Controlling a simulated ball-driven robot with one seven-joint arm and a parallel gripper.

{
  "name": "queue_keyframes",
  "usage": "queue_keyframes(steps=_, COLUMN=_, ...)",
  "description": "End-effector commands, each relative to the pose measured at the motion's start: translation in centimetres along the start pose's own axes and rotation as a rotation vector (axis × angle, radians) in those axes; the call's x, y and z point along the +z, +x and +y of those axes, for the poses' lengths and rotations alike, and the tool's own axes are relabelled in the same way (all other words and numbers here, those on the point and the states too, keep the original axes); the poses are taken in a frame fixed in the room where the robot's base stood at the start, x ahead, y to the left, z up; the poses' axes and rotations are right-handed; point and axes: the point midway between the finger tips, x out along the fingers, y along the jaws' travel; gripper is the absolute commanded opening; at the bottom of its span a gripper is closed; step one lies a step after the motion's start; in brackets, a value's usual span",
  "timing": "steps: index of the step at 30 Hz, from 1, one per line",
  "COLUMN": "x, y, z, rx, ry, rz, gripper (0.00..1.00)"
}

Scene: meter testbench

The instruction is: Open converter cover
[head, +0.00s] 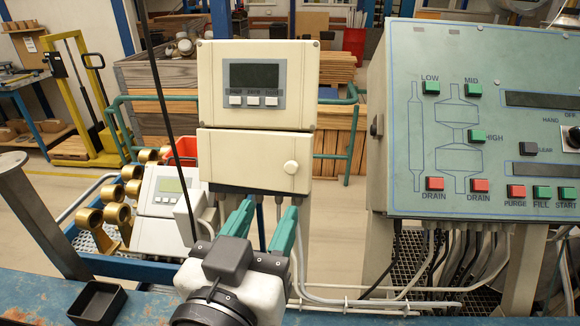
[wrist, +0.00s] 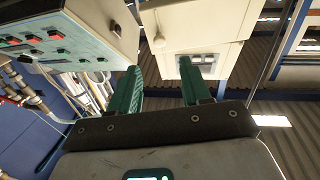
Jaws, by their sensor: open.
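The converter (head: 258,82) is a cream box with a small display and three buttons, in the middle of the head view. Its lower cover (head: 254,160) is a cream panel with a round white knob (head: 290,167) at the right, and it looks closed. My gripper (head: 262,212) has two green fingers, spread apart and empty, just below the converter's lower edge. In the wrist view the fingers (wrist: 166,72) point up toward the converter box (wrist: 200,35). I cannot tell whether they touch anything.
A green control panel (head: 450,120) with red and green buttons stands close on the right. A second converter (head: 165,190) and several brass fittings (head: 120,190) lie in a blue tray at the left. A black box (head: 97,302) sits on the blue bench edge. Pipes run below the panel.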

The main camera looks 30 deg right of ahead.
Motion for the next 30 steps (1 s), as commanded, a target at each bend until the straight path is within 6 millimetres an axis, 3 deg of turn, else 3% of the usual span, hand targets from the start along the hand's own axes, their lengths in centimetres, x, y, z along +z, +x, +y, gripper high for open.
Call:
queue_keyframes(steps=9, x=-0.2, y=5.7, z=0.1, rx=0.005, ry=-0.004, rz=-0.002, gripper=0.48)
queue_keyframes(steps=15, x=-0.2, y=8.4, z=0.1, rx=0.002, ry=-0.002, rz=-0.001, gripper=0.48)
queue_keyframes(steps=21, x=0.0, y=9.6, z=0.1, rx=0.001, ry=-0.002, rz=-0.001, gripper=0.48)
queue_keyframes(steps=30, x=0.0, y=9.7, z=0.1, rx=0.000, ry=-0.001, rz=-0.001, gripper=0.45)
